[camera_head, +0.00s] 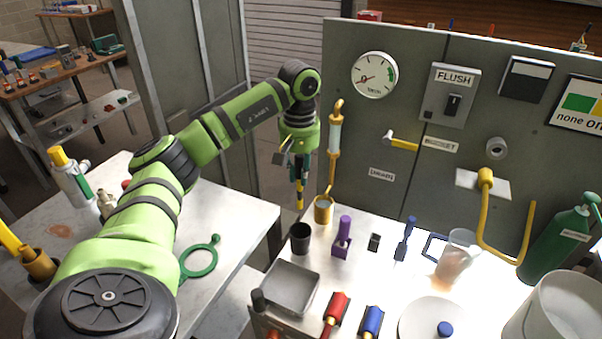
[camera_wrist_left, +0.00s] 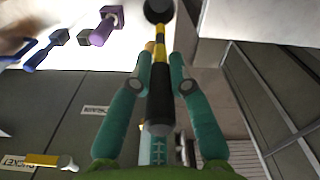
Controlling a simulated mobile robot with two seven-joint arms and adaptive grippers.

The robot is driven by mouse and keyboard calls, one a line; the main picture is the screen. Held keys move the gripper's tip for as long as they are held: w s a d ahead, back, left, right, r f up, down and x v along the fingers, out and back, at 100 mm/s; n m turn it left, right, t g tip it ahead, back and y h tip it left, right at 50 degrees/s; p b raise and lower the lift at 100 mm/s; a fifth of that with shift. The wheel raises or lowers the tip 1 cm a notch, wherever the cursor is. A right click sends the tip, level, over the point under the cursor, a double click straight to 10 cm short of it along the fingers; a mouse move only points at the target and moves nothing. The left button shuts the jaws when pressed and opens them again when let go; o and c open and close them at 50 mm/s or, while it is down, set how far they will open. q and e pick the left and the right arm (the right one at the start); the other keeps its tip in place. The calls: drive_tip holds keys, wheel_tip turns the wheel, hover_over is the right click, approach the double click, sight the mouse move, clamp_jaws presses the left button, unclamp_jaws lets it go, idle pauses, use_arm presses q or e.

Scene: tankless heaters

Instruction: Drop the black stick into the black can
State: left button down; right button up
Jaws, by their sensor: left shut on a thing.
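My left gripper (camera_head: 299,160) hangs down over the back left corner of the white worktop, shut on a black stick with yellow bands (camera_head: 299,196). In the left wrist view the stick (camera_wrist_left: 159,95) runs between the two teal fingers (camera_wrist_left: 160,62), its far end pointing at the black can (camera_wrist_left: 158,10). In the head view the black can (camera_head: 301,240) stands upright at the worktop's left edge, below the stick tip and apart from it. The inside of the can is dark. My right gripper is not in view.
A brass cup (camera_head: 323,212) stands close behind the black can, and a purple tool (camera_head: 342,238) to its right. A grey tray (camera_head: 290,288) lies in front. A grey panel (camera_head: 350,140) with a gauge (camera_head: 374,75) and a yellow handle rises behind the worktop.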

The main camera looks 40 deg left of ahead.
use_arm(q)
wheel_tip(320, 180, down, 15)
drive_tip(key=b, duration=1.3)
drive_tip(key=shift+d+r, duration=0.1)
drive_tip(key=shift+r, duration=0.05)
drive_tip(key=c, duration=1.1)
unclamp_jaws()
